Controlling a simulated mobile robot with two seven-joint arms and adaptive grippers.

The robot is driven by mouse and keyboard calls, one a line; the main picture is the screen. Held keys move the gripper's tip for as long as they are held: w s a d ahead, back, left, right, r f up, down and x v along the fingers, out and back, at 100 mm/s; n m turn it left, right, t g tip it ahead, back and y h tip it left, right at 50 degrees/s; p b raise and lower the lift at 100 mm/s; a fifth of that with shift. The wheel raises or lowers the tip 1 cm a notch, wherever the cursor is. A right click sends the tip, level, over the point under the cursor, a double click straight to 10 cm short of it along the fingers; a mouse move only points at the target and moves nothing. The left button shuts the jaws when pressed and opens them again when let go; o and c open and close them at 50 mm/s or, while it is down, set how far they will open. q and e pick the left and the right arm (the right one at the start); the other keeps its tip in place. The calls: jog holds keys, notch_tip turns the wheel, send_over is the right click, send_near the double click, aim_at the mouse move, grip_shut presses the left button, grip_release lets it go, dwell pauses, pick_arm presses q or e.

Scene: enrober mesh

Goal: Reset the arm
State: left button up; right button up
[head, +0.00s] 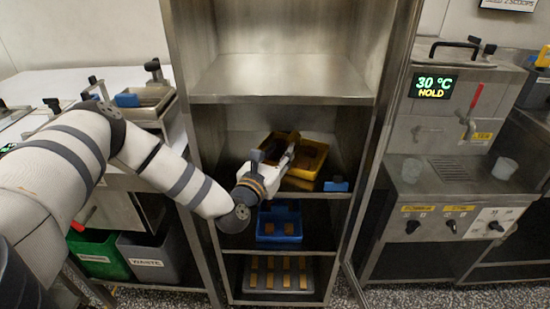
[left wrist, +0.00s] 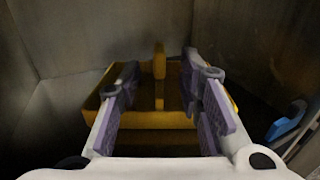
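My left arm (head: 165,170) reaches from the left into the middle bay of a steel rack. My left gripper (head: 284,151) is at a yellow tray (head: 318,150) with dark contents on the middle shelf. In the left wrist view my left gripper (left wrist: 160,85) has its two purple-padded fingers spread apart. The yellow tray (left wrist: 160,120) lies ahead of and below the fingers, and its upright handle (left wrist: 158,62) shows in the gap between them, touching neither finger. My right gripper is in neither view.
The steel rack (head: 285,99) has side posts and an open door at its right. A blue tray (head: 279,238) and a metal tray with several bars (head: 280,285) sit on lower shelves. A blue-handled tool (head: 336,186) lies right of the yellow tray. The top shelf is empty.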

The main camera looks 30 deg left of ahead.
pick_arm(q)
jog(key=shift+s+d, duration=0.15)
jog(key=shift+s, duration=0.65)
jog(key=shift+s+d, duration=0.1)
jog(key=shift+s, duration=0.65)
